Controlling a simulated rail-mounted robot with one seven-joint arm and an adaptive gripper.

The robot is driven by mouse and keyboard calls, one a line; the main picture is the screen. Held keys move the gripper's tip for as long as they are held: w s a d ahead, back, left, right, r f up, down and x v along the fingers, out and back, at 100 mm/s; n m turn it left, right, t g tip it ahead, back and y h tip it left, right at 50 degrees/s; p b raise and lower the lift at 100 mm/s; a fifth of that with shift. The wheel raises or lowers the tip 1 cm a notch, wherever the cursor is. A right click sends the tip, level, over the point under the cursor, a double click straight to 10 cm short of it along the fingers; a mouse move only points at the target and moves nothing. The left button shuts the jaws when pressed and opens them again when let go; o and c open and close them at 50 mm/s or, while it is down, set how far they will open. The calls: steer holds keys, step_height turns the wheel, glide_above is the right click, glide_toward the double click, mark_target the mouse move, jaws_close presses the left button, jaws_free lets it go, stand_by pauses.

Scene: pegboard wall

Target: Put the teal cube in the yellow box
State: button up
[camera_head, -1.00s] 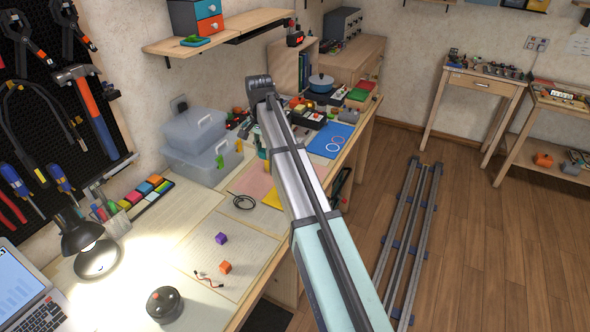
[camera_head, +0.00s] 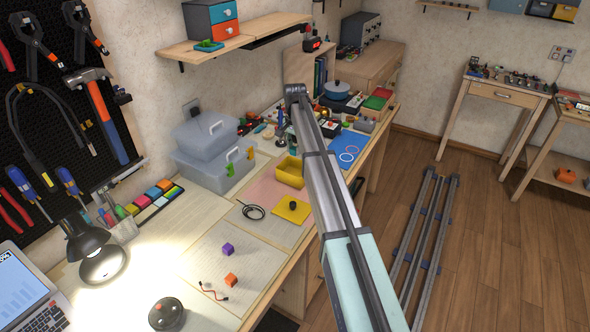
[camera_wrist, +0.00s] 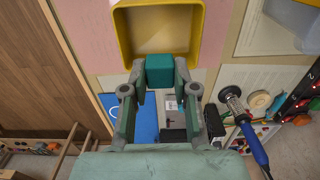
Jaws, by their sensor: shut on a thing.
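The teal cube (camera_wrist: 160,70) is held between the fingertips of my gripper (camera_wrist: 161,76) in the wrist view. The gripper is shut on it. The yellow box (camera_wrist: 205,30) is open-topped, and its inside looks empty in the part I see. The cube shows at the box's lower rim in the wrist view; I cannot tell its height above the box. In the head view the yellow box (camera_head: 290,172) stands on the workbench just left of my arm.
A yellow mat with a small dark object (camera_head: 292,206) lies in front of the box. A black cable coil (camera_head: 252,211) and lidded grey bins (camera_head: 212,172) are to the left. A soldering iron (camera_wrist: 243,122) shows in the wrist view. A purple cube (camera_head: 228,249) and orange cube (camera_head: 231,279) lie nearer.

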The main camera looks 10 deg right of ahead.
step_height(320, 180, down, 11)
steer(key=shift+f+p, duration=0.15)
steer(key=shift+p, duration=0.9)
steer(key=shift+f, duration=0.2)
steer(key=o, duration=0.8)
steer(key=shift+r, duration=0.1)
step_height(320, 180, up, 12)
steer(key=b, duration=0.3)
steer(key=shift+d+r, duration=0.1)
steer(key=shift+r, duration=0.05)
